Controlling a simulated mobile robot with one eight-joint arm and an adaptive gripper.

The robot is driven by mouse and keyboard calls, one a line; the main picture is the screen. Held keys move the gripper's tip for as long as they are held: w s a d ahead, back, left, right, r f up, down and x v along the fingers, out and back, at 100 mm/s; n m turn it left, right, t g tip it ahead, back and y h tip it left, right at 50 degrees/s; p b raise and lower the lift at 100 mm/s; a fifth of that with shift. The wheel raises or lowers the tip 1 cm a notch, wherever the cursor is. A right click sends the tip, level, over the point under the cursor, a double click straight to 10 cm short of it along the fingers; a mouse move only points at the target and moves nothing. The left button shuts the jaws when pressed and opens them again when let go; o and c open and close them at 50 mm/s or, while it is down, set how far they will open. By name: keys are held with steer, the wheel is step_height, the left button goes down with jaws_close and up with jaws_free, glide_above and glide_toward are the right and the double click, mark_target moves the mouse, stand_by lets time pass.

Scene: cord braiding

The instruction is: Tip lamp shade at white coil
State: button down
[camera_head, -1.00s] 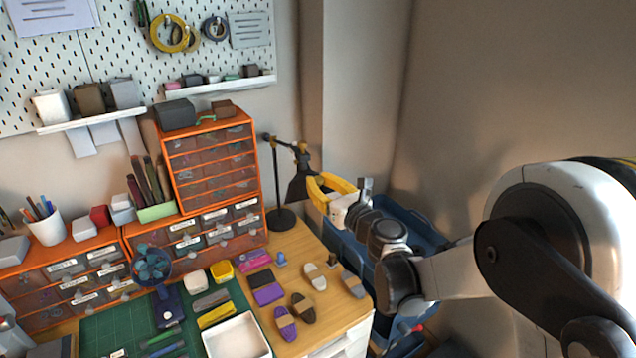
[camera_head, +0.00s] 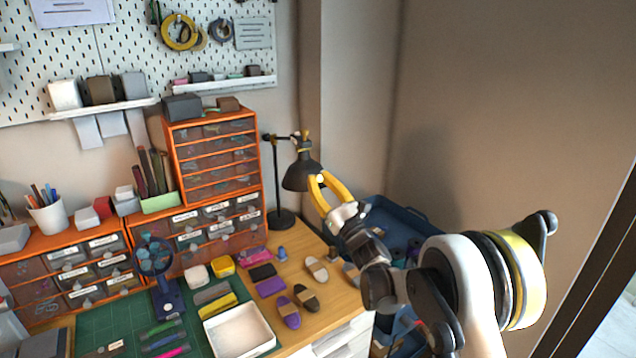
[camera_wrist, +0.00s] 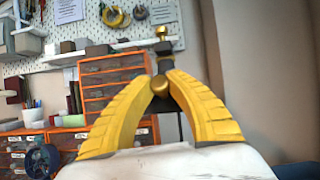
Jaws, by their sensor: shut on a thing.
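The black desk lamp stands at the back right of the wooden desk, its shade (camera_head: 301,174) tilted with the wide end down and left. My gripper (camera_head: 318,178) has its yellow fingers closed at the shade's right side. In the wrist view the fingers (camera_wrist: 160,78) come together around a small gold knob, with a dark lamp part and brass fitting (camera_wrist: 163,45) just beyond. The exact grip on the shade is partly hidden by the fingers. The white coil (camera_head: 317,267), with a brown band, lies on the desk below and in front of the lamp.
Orange drawer units (camera_head: 213,160) stand left of the lamp. A blue bin (camera_head: 410,222) is right of the desk. A white tray (camera_head: 239,331) sits at the front.

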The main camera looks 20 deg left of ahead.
steer(key=c, duration=1.2)
jaws_free()
steer(key=shift+r, duration=0.1)
steer(key=shift+c, duration=0.2)
steer(key=shift+s, duration=0.15)
steer(key=v, duration=1.2)
